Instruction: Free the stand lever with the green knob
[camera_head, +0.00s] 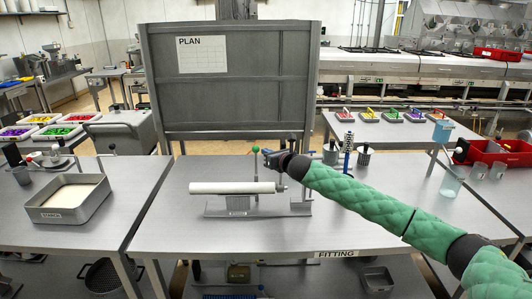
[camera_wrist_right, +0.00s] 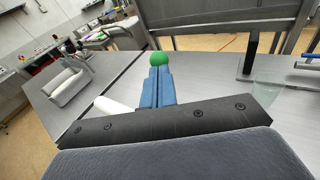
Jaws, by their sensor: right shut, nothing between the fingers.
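The stand (camera_head: 228,209) sits on the table marked FITTING and carries a white roller (camera_head: 232,187) lying level. The white roller also shows in the right wrist view (camera_wrist_right: 110,106). The lever's green knob (camera_head: 256,149) tops a thin upright rod behind the roller's right part. My right gripper (camera_head: 266,153) is just right of the knob. In the right wrist view its blue fingers (camera_wrist_right: 160,74) are together and empty, with the green knob (camera_wrist_right: 158,58) right at their tips. Whether they touch the knob I cannot tell. My left gripper is not in view.
A grey panel (camera_head: 233,95) with a PLAN sheet stands behind the table. A blue-and-white upright thing (camera_head: 348,150) and dark cups (camera_head: 330,153) stand right of my right gripper. A starch tray (camera_head: 66,213) is on the left table. The table front is clear.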

